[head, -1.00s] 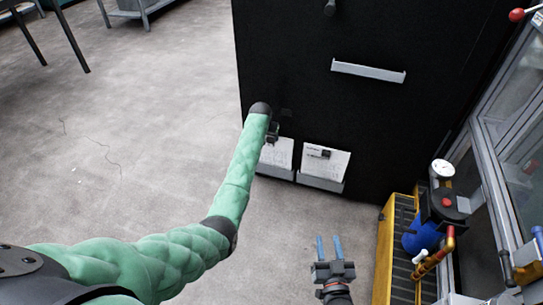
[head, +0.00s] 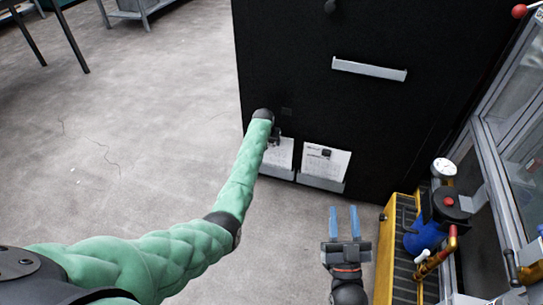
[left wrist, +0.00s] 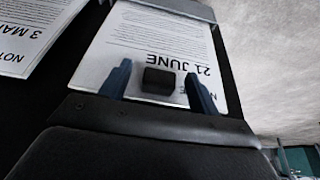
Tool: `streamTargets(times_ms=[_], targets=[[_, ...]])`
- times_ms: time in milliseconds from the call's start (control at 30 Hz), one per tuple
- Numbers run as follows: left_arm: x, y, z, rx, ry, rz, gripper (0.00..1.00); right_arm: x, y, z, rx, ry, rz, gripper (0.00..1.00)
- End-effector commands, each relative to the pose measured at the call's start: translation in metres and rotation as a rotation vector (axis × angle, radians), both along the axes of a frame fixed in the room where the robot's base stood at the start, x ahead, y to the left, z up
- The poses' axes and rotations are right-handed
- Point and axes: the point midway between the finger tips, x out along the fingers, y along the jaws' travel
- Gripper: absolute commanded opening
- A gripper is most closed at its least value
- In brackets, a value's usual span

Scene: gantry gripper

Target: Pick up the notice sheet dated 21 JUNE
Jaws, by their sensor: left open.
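The notice sheet dated 21 JUNE (left wrist: 150,45) shows upside down in the left wrist view, with a small black block (left wrist: 158,80) on its face. In the head view it is the left sheet (head: 281,155), partly hidden by my left arm. My left gripper (head: 274,138) is at its upper part. In the left wrist view its two fingers (left wrist: 158,76) are apart, one on each side of the block. I cannot tell whether they touch it. My right gripper (head: 344,222) has its blue fingers apart and empty, over the floor before the panel.
A second sheet (head: 325,160), reading 3 MAR in the left wrist view (left wrist: 32,35), stands beside it. Both sit in grey holders low on a black panel (head: 310,105). An empty grey ledge (head: 369,69) is higher up. A yellow unit with a blue pump (head: 419,236) stands at right.

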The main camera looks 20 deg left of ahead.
Motion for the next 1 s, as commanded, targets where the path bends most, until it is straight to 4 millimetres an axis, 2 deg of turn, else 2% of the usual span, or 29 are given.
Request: streamTargets(times_ms=[233, 267, 500, 567, 867, 1000], targets=[[0.0002, 0.0, -0.0002, 0.0, 0.0, 0.0, 0.62, -0.0002, -0.0002, 0.0015, 0.001, -0.004, 0.0, 0.36], [0.0002, 0.0, -0.0002, 0.0, 0.0, 0.0, 0.58, -0.0002, -0.0002, 0.0015, 0.001, -0.004, 0.0, 0.36], [0.0002, 0.0, -0.0001, 0.0, 0.0, 0.0, 0.11, 0.0003, -0.0005, 0.0018, 0.001, -0.005, -0.001, 0.36], [0.0002, 0.0, -0.0001, 0.0, 0.0, 0.0, 0.0, 0.0005, -0.0005, 0.0019, 0.001, -0.005, -0.001, 0.36], [0.0003, 0.0001, 0.0004, 0.0, 0.0, 0.0, 0.0, 0.0007, -0.0004, 0.0017, 0.001, -0.002, 0.0, 0.36], [0.0001, 0.0003, 0.0016, 0.0, 0.0, 0.0, 0.0, 0.0029, 0.0008, -0.0054, -0.005, 0.027, 0.002, 0.36]])
